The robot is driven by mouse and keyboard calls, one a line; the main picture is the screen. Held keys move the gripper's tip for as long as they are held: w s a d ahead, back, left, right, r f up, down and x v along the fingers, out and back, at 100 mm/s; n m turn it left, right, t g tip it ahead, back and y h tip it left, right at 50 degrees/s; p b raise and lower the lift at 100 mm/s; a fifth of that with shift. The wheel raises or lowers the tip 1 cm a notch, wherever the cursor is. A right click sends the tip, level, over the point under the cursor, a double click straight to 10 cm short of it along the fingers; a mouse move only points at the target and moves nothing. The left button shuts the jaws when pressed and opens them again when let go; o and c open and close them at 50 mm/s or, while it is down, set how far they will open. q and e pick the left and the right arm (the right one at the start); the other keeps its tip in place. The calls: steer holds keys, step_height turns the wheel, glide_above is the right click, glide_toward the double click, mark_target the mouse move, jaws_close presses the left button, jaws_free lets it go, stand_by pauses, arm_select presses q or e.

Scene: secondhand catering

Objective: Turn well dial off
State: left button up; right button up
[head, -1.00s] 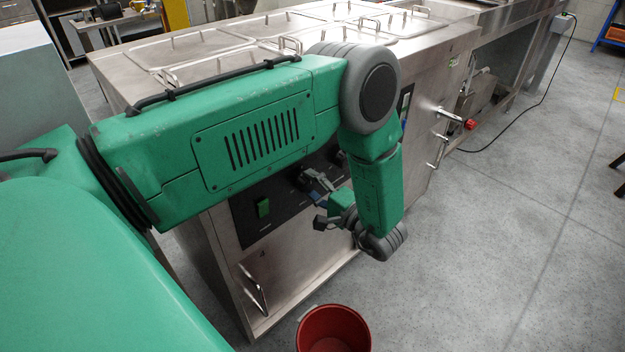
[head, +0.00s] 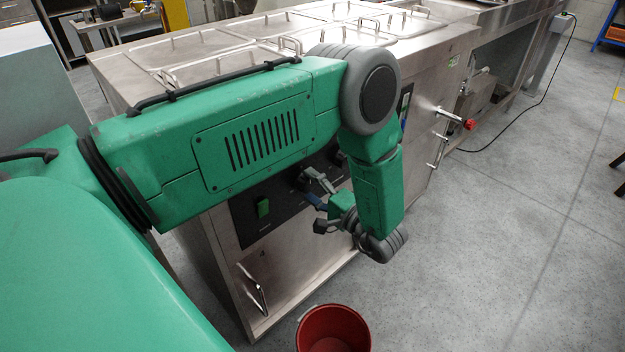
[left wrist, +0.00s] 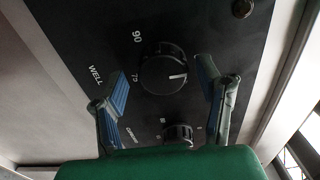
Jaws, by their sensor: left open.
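The well dial (left wrist: 166,72) is a round black knob with a white pointer line, on a black panel marked WELL with numbers beside it. In the left wrist view it sits between the two blue-padded fingers of my left gripper (left wrist: 163,92), which is open. The fingers stand apart from the knob on both sides. A smaller knob (left wrist: 178,133) lies nearer the wrist. In the head view the left gripper (head: 318,203) is at the black control panel (head: 268,208) on the front of the steel unit, partly behind my arm. My right gripper is not in view.
The steel unit (head: 290,285) has lidded wells on top and a door handle low on its front. A red bucket (head: 334,330) stands on the floor in front.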

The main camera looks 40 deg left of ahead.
arm_select(q)
steer(key=s+d, duration=0.1)
steer(key=d, duration=1.1)
steer(key=shift+f, duration=0.15)
